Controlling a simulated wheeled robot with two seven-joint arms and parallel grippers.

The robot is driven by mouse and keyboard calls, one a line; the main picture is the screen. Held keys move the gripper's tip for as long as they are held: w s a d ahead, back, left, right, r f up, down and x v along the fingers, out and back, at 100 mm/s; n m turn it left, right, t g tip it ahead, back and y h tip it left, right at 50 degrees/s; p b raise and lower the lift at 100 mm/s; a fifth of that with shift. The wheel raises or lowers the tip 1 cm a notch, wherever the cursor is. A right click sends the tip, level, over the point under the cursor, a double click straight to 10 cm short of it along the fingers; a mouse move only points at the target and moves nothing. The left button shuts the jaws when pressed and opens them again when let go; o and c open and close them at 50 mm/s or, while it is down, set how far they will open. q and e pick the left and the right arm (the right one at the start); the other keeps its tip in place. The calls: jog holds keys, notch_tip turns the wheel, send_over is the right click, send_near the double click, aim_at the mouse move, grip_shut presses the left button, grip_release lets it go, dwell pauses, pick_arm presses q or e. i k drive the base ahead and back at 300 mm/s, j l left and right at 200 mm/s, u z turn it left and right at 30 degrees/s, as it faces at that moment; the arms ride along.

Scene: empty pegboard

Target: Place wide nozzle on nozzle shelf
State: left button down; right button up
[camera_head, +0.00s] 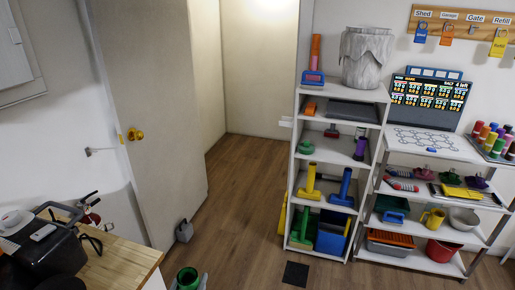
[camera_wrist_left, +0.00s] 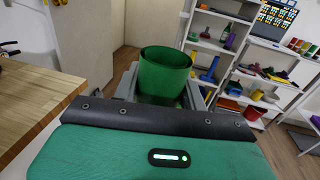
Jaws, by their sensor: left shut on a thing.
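My left gripper (camera_head: 188,280) is at the bottom edge of the head view, shut on a green open-ended cylinder that appears to be the wide nozzle (camera_head: 187,276). In the left wrist view the green nozzle (camera_wrist_left: 165,72) stands between the grey fingers, its wide round opening facing up. Its lower end is hidden by the gripper body. A tall white shelf unit (camera_head: 296,160) stands ahead to the right, apart from the gripper. It holds green, yellow and blue nozzle-like pieces; I cannot tell which level is the nozzle shelf. My right gripper is out of view.
A wooden-topped bench (camera_head: 125,262) with a black device (camera_head: 50,250) is at the lower left. An open door (camera_head: 150,120) and a grey weight-like object (camera_head: 184,231) stand left of centre. A second rack (camera_head: 420,258) is at the right.

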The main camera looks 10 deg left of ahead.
aim_at(338, 152)
jog(key=i+l+z, duration=0.1)
jog(key=i+l, duration=0.15)
jog(key=i, duration=0.15)
jog(key=i+l+z, duration=0.1)
jog(key=i, duration=0.3)
jog(key=i+l, duration=0.25)
jog(key=i, duration=0.15)
jog(key=i+l, duration=0.2)
jog(key=i, duration=0.2)
jog(key=i+l, duration=0.2)
jog(key=i, duration=0.25)
jog(key=i+l, duration=0.2)
jog(key=i, duration=0.2)
jog(key=i+l, duration=0.2)
jog(key=i, duration=0.2)
jog(key=z, duration=0.05)
